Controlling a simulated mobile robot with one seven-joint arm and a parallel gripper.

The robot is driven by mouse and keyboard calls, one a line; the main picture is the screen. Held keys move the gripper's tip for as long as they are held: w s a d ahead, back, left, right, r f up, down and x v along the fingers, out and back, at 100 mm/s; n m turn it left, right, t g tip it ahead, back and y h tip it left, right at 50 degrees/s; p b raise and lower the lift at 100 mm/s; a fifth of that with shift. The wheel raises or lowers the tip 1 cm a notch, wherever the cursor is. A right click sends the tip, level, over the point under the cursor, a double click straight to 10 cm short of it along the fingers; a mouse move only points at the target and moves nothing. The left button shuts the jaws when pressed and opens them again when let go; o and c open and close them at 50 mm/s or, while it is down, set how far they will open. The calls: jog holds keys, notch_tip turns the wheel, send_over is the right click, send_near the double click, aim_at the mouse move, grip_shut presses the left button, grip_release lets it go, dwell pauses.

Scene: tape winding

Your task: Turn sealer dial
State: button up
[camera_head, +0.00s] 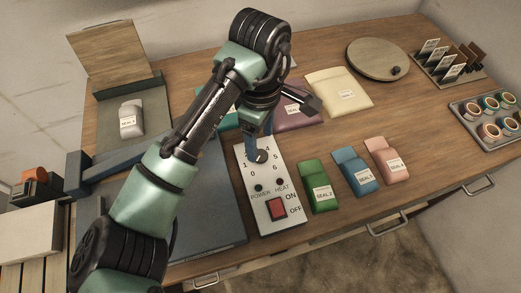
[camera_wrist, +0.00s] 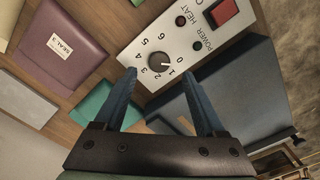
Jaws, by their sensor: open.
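The sealer dial is a dark round knob (camera_wrist: 160,62) on the white control panel (camera_wrist: 130,51), ringed by numbers. A light mark on it appears to point near the 1, though it is small. In the head view, the dial (camera_head: 262,156) is partly covered by my gripper (camera_head: 259,147). My gripper (camera_wrist: 157,76) is open, with its two blue fingers reaching toward the dial. In the wrist view the knob lies between and just beyond the fingertips. I cannot tell whether the fingers touch it. The panel also has a red ON/OFF switch (camera_head: 277,208) and POWER and HEAT lights.
The blue-grey sealer body (camera_head: 215,225) lies left of the panel. Green (camera_head: 318,196), blue (camera_head: 354,178) and pink (camera_head: 383,165) pouches lie right of it. Purple (camera_wrist: 65,42) and cream (camera_head: 337,90) pouches lie behind, near a round wooden board (camera_head: 378,58). Tape rolls (camera_head: 489,115) stand far right.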

aim_at(261, 155)
notch_tip(261, 155, down, 5)
jog(key=shift+r, duration=0.1)
dwell(0.3)
grip_shut()
